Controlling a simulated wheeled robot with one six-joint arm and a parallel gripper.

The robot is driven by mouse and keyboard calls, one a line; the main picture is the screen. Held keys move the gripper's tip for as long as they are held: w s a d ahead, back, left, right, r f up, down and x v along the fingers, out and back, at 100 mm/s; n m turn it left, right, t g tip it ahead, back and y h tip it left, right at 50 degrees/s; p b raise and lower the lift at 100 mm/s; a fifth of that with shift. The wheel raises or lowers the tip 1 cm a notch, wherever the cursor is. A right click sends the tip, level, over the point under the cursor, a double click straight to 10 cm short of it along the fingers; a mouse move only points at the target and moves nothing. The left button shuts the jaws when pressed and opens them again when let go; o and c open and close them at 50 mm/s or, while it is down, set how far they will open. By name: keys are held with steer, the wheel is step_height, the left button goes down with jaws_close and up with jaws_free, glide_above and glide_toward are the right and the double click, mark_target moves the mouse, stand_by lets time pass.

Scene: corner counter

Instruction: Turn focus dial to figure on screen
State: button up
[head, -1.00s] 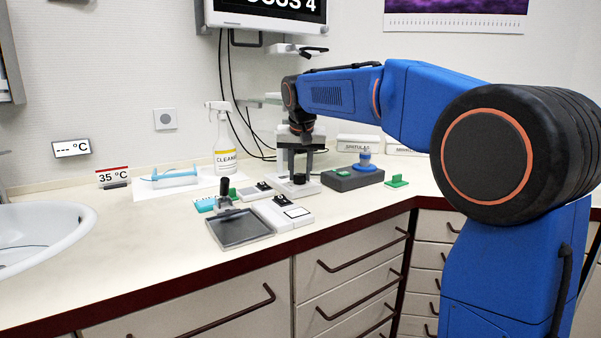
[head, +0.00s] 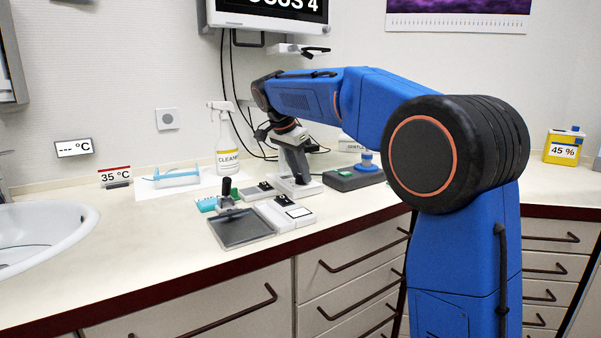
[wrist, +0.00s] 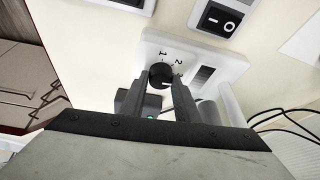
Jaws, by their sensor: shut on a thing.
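The screen (head: 270,8) at the top of the head view reads "…OCUS 4", its upper part cut off. The focus dial (wrist: 161,72) is a small round black knob with a white mark, on a pale base plate (wrist: 210,62) in the wrist view. In the head view my gripper (head: 300,172) reaches down, tilted, to the white-based device, and hides the dial.
A black rocker switch (wrist: 220,19) is near the dial. Black cables (head: 240,115) hang behind the device.

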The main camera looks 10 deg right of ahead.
steer(key=shift+m, duration=0.5)
steer(key=shift+g, duration=0.3)
steer(key=o, duration=1)
steer(key=shift+a, duration=0.1)
steer(key=shift+o, duration=0.2)
steer(key=v, duration=1.7)
steer(key=shift+a+r, duration=0.15)
